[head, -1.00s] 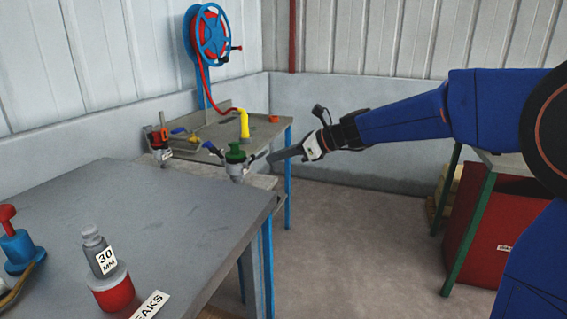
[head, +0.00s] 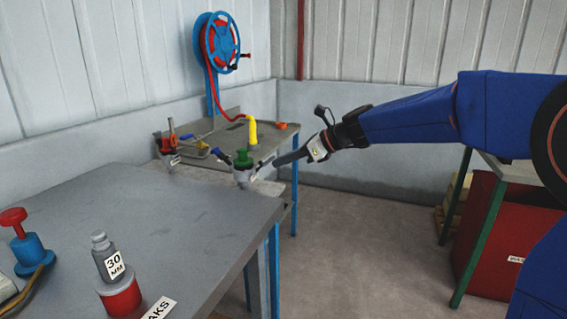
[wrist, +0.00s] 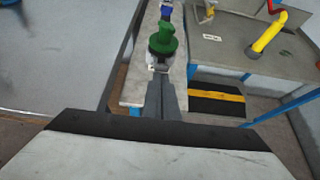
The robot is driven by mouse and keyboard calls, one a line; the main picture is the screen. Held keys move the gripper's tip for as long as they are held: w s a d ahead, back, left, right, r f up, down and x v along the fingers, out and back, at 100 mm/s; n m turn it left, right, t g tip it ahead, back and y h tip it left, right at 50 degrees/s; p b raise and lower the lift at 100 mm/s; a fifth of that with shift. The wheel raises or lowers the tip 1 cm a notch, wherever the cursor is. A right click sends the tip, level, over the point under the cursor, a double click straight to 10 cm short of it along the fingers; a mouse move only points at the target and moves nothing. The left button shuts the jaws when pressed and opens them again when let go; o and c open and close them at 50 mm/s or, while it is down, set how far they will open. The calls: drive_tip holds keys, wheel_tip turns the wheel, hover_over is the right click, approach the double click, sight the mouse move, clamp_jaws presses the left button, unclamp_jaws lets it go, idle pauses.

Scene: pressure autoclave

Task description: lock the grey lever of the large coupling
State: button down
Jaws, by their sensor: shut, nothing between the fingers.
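The large coupling (head: 243,178) is a grey fitting with a green top (head: 242,159), standing upright on the low bench beyond the near table. A short grey piece, probably its grey lever (head: 257,168), sticks up on its right side. I cannot clearly tell its position. My gripper (head: 275,163) points at the coupling from the right, its dark fingers shut and empty, the tips close to that side. In the wrist view the shut fingers (wrist: 161,78) end just below the green top (wrist: 163,40). They hide part of the coupling, and I cannot tell whether they touch it.
A smaller red-topped fitting (head: 168,143) and a blue-handled part (head: 220,154) stand left of the coupling. A yellow nozzle (head: 252,131) on a red hose is behind it. The grey table (head: 185,205) fills the near left. Open floor (head: 350,230) lies to the right.

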sight(262, 163)
drive_tip(key=a+r+h, duration=0.1)
drive_tip(key=h, duration=0.1)
drive_tip(key=w+a+r+g+h, duration=0.1)
drive_tip(key=h, duration=0.1)
drive_tip(key=a+r+g+h, duration=0.1)
drive_tip(key=a+r, duration=0.1)
drive_tip(key=shift+w+r+h, duration=0.1)
drive_tip(key=shift+w+h, duration=0.15)
drive_tip(key=shift+h, duration=0.15)
drive_tip(key=shift+w+a+r, duration=0.2)
drive_tip(key=shift+a+r, duration=0.05)
drive_tip(key=shift+a, duration=0.25)
drive_tip(key=shift+w+a+r, duration=0.15)
drive_tip(key=shift+a+r, duration=0.05)
drive_tip(key=shift+a, duration=0.25)
drive_tip(key=shift+a+r, duration=0.1)
drive_tip(key=shift+a, duration=0.05)
drive_tip(key=shift+w+a+r, duration=0.1)
drive_tip(key=shift+a+r, duration=0.1)
drive_tip(key=shift+d, duration=0.65)
drive_tip(key=v, duration=1)
drive_tip(key=shift+s+d+r, duration=0.25)
drive_tip(key=shift+d, duration=0.05)
